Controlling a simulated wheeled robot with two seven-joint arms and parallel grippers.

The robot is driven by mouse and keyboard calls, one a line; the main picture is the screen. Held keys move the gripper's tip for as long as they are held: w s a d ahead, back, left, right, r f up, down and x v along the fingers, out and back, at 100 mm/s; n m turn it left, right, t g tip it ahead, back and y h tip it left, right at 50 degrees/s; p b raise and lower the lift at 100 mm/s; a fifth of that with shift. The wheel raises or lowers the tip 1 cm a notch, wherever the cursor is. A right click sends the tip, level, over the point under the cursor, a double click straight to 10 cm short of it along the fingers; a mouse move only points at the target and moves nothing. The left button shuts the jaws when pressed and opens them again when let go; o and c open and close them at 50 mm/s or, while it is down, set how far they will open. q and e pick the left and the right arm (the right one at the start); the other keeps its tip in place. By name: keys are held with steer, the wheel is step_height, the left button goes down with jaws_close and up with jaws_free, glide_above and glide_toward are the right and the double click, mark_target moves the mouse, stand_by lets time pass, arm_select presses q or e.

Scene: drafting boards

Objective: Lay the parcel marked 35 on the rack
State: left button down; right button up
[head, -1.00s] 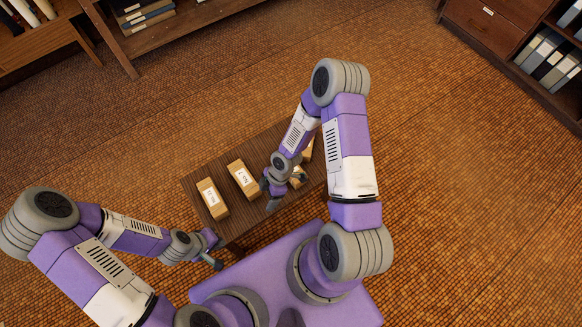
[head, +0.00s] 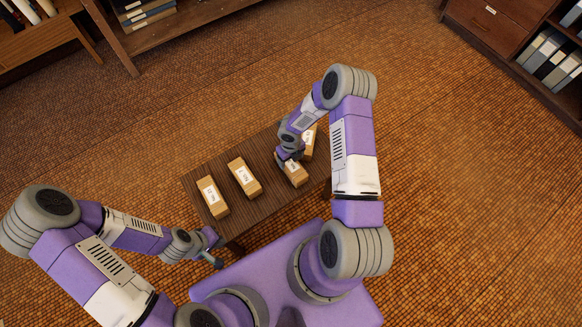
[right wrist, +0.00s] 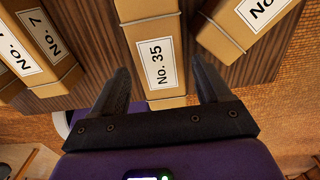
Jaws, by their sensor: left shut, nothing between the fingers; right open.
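The parcel marked No. 35 (right wrist: 155,45) is a tan box with a white label, lying on a dark brown slatted table (right wrist: 85,92). In the head view it appears to be the box (head: 298,178) partly under my right gripper (head: 285,158). In the right wrist view my right gripper (right wrist: 160,75) is open, with its fingers at either side of the near end of that parcel. I cannot tell how high the fingers are above the table. My left gripper (head: 214,252) is shut and empty, near the table's front left corner. I cannot make out a separate rack.
The parcel marked No. 7 (head: 244,178) and another parcel (head: 212,197) lie to the left on the table. One more parcel (head: 308,143) lies behind on the right, close to my right gripper. Bookshelves (head: 150,30) and a cabinet (head: 495,25) stand far back.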

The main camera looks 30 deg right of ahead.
mark_target(291, 163)
step_height(291, 163, down, 5)
steer(key=shift+s+r+b, duration=0.1)
steer(key=shift+r+b, duration=0.05)
steer(key=shift+b, duration=0.85)
steer(key=shift+r, duration=0.1)
